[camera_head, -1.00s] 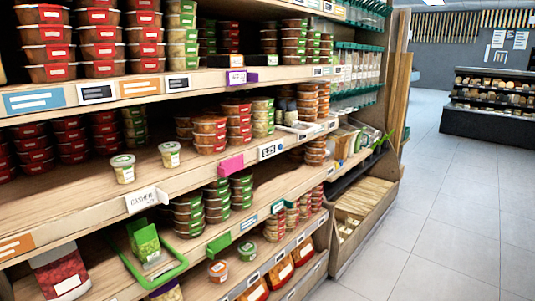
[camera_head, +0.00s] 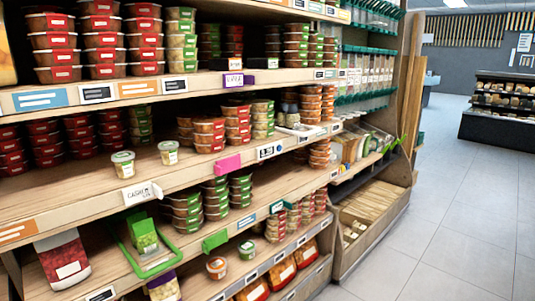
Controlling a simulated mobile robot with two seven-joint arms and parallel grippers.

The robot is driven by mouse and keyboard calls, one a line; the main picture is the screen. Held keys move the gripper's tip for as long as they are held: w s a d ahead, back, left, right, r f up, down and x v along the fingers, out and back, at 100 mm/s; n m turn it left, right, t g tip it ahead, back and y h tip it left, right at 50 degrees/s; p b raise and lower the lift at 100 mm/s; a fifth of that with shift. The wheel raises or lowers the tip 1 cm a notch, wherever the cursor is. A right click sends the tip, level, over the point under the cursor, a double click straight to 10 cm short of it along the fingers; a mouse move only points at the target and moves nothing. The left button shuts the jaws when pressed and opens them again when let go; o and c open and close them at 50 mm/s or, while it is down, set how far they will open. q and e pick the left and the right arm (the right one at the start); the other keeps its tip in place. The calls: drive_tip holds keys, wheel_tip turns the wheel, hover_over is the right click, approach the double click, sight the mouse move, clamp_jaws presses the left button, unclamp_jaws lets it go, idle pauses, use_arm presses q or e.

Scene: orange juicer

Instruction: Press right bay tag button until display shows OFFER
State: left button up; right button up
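Several shelf-edge tags line the wooden shelving. A white display tag with dark text (camera_head: 270,151) sits on the middle shelf edge, right of a pink tag (camera_head: 228,164). Other display tags are on the upper edge, at the left (camera_head: 97,92) and near the middle (camera_head: 175,84), with a purple-backed tag (camera_head: 235,79) beside them. A small tag (camera_head: 277,207) is on the lower edge, right of a green tag (camera_head: 215,240). Their text is too small to read, and I cannot tell which is the right bay tag or see its button. Neither gripper is in view.
Tubs fill the shelves, with two small cups (camera_head: 123,164) (camera_head: 168,152) near the middle shelf's front. A tilted white card (camera_head: 141,193) and a green frame (camera_head: 170,262) stick out. Open tiled floor (camera_head: 455,235) lies right, with a dark display case (camera_head: 495,128) behind.

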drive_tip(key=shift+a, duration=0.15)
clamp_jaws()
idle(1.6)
